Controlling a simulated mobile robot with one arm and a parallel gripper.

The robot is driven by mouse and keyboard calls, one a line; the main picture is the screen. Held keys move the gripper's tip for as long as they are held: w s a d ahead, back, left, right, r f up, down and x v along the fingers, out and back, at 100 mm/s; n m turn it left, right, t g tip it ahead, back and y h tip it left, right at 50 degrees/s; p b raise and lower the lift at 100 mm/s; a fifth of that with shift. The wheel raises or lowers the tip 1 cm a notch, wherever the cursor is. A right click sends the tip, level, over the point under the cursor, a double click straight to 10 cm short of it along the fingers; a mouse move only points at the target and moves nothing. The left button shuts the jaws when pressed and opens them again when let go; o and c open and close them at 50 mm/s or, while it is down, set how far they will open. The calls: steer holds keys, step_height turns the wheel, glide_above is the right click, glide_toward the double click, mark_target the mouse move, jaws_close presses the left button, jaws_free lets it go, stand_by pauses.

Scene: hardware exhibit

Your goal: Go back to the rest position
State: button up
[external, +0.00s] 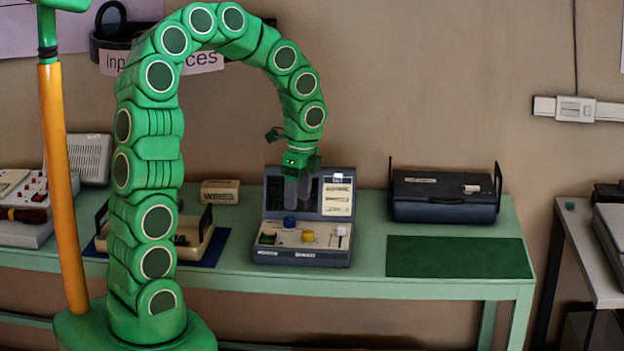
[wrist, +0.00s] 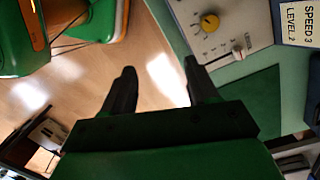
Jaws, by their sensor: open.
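My gripper (external: 298,188) hangs from the end of my arched green arm in the external view. It is in front of the raised lid of the grey control box (external: 300,256), above the box's panel. In the wrist view my gripper (wrist: 160,82) shows two dark fingers spread apart with nothing between them. The yellow knob (wrist: 209,22) also shows at the upper right of the wrist view, beside a label (wrist: 297,22) reading "SPEED 3 LEVEL 2".
The box stands on a long green table (external: 372,275). A closed dark case (external: 440,196) and a bare dark green mat (external: 458,257) lie to its right. A beige device (external: 215,240) sits to its left, partly behind my arm. A second table (external: 597,270) is at far right.

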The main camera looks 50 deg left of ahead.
steer(key=s+d+r+n+g+y, duration=0.1)
steer(key=s+d+r+n+g, duration=0.2)
steer(key=s, duration=1.2)
steer(key=s+d+r+n+y, duration=0.1)
steer(key=s+r+n, duration=0.3)
steer(key=s, duration=1)
steer(key=d+n+h, duration=0.1)
steer(key=n, duration=0.1)
steer(key=d+n+t, duration=0.1)
steer(key=d+n, duration=0.1)
steer(key=d+r+n+t+h, duration=0.1)
steer(key=d+n, duration=0.1)
steer(key=shift+s+d+r+h, duration=0.1)
steer(key=shift+s+d+h, duration=0.1)
steer(key=shift+s+h, duration=0.15)
